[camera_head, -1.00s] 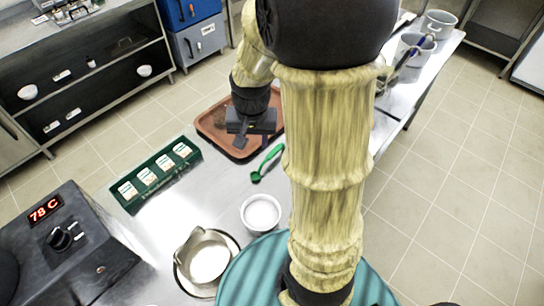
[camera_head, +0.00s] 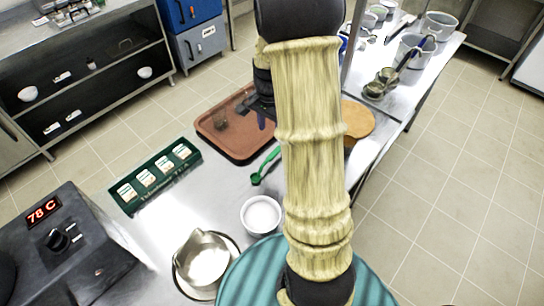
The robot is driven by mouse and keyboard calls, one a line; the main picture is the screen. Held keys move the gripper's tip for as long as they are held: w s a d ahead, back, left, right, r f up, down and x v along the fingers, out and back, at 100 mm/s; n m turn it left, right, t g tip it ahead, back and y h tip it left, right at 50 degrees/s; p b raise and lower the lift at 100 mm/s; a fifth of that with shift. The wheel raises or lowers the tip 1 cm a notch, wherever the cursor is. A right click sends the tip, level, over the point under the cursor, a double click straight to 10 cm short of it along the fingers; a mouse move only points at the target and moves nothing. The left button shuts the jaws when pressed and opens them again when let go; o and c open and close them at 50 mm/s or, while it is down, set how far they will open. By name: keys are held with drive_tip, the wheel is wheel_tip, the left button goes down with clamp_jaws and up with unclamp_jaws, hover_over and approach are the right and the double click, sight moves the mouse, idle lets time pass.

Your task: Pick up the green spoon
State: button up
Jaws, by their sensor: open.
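The green spoon (camera_head: 264,168) lies on the steel table, between the brown tray and a white bowl. Its upper end runs close to my arm, which stands in front of the table's middle. My gripper (camera_head: 262,118) is over the right part of the brown tray (camera_head: 217,139), beyond the spoon and apart from it. It is open, with one finger showing and the rest partly hidden behind my arm. It holds nothing that I can see.
A white bowl (camera_head: 261,215), a steel pouring pot (camera_head: 205,262) and a green box with labelled packets (camera_head: 155,176) are nearby. A round wooden board (camera_head: 357,121) and measuring cups (camera_head: 380,84) lie to the right. A black heater (camera_head: 70,245) reads 78 C.

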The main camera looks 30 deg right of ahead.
sight(272, 155)
wheel_tip(272, 155, down, 9)
drive_tip(key=shift+r+p, duration=0.15)
drive_tip(key=shift+p, duration=0.35)
drive_tip(key=shift+d+f+p, duration=0.15)
drive_tip(key=shift+f+p, duration=0.25)
drive_tip(key=shift+f, duration=0.9)
drive_tip(key=shift+d+f+p, duration=0.1)
drive_tip(key=shift+f+p, duration=0.25)
drive_tip(key=shift+f, duration=0.95)
drive_tip(key=shift+s, duration=0.1)
clamp_jaws()
